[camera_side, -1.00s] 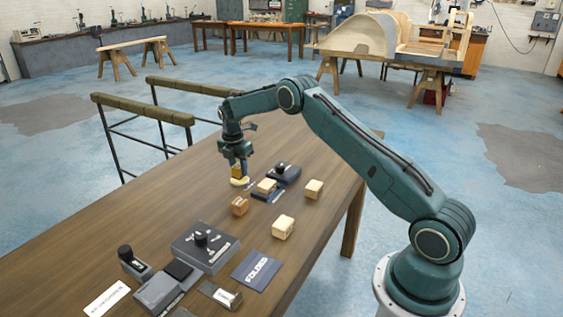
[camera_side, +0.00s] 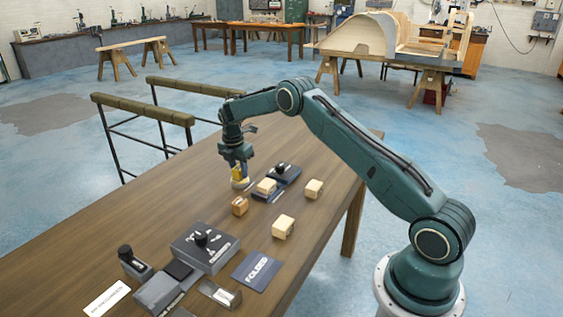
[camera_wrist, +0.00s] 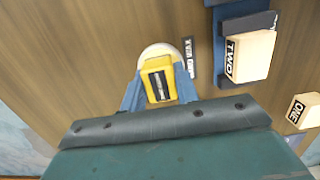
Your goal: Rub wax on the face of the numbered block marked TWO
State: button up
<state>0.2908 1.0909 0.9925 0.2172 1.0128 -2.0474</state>
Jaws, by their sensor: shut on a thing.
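My gripper (camera_wrist: 158,92) is shut on a yellow tool (camera_wrist: 158,80) with a dark slot in its top. The side view shows my gripper (camera_side: 238,167) low over the table, with the yellow tool between its fingers. A pale round piece (camera_wrist: 152,50) lies under the tool; I cannot tell whether it is part of the tool or a separate wax disc. The block marked TWO (camera_wrist: 252,56) is pale wood and sits at a dark blue holder (camera_wrist: 219,47), right of my gripper in the wrist view. In the side view, it sits just right of my gripper (camera_side: 267,186).
A block marked ONE (camera_wrist: 303,110) lies farther right. A small dark label strip (camera_wrist: 190,57) is beside the pale piece. A black-knobbed unit (camera_side: 283,170) stands behind the TWO block. Other wooden blocks (camera_side: 283,227), a grey knobbed box (camera_side: 205,247) and a FOLDED mat (camera_side: 257,271) are nearer.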

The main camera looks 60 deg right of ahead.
aim_at(238, 167)
dwell(0.6)
jog(key=shift+r, duration=3.5)
jog(key=shift+a, duration=0.1)
jog(key=shift+s+a+r+m, duration=0.1)
jog(key=shift+a+r+m, duration=0.15)
jog(key=shift+a, duration=0.15)
jog(key=shift+s+a+r+m, duration=0.15)
jog(key=shift+a+m, duration=0.1)
jog(key=shift+a, duration=0.15)
jog(key=s+a+r+m, duration=0.4)
jog(key=s+a+m, duration=0.2)
jog(key=a, duration=0.4)
jog(key=s+a+r+m+g+y, duration=0.1)
jog(key=s+a+r+m, duration=0.3)
jog(key=a, duration=0.5)
jog(key=shift+s+a+r+m, duration=0.2)
jog(key=shift+s+a+m, duration=0.2)
jog(key=shift+s+m, duration=1.1)
jog(key=shift+w+m, duration=0.3)
jog(key=shift+w, duration=0.05)
